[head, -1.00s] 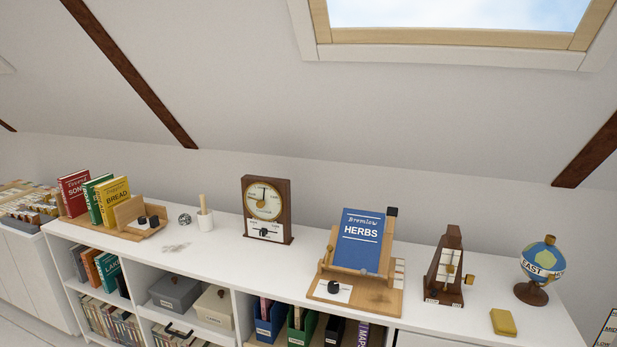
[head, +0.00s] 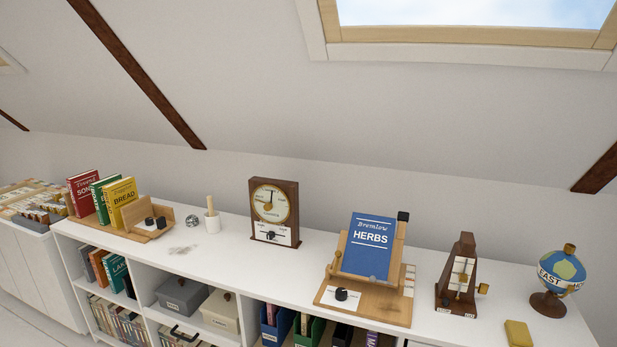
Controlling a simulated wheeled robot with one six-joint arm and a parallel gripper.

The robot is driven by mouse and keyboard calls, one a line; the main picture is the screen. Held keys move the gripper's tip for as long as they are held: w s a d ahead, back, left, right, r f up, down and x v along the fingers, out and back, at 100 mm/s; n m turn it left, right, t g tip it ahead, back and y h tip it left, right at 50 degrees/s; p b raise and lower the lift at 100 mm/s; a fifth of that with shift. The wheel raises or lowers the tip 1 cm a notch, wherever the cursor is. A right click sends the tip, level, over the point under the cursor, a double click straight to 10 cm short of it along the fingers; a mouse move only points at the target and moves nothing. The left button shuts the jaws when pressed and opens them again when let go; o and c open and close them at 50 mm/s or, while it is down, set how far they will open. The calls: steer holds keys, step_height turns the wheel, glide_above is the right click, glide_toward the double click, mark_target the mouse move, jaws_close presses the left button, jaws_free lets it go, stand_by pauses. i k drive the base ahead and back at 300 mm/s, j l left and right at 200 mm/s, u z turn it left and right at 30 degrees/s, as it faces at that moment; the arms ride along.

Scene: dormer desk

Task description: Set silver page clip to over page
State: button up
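A blue book (head: 370,246) titled "Bremlow HERBS" leans upright on a wooden book stand (head: 385,303). A black block (head: 403,216) sits at the top right of the stand, and a small wooden peg (head: 337,257) shows at the book's left edge. A black knob (head: 341,294) sits on a white card at the stand's front left. I cannot make out a silver page clip on the stand at this size. My gripper is not in view.
The stand is on a long white shelf unit (head: 225,256). A dial clock (head: 273,212) stands to its left, a metronome (head: 459,274) and globe (head: 560,279) to its right. A yellow block (head: 518,333) lies near the front edge. The sloped ceiling is close behind.

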mark_target(372, 279)
steer(key=i+j, duration=0.35)
steer(key=i, duration=0.15)
steer(key=i+j+z, duration=0.15)
steer(key=i+j, duration=0.2)
steer(key=i, duration=0.2)
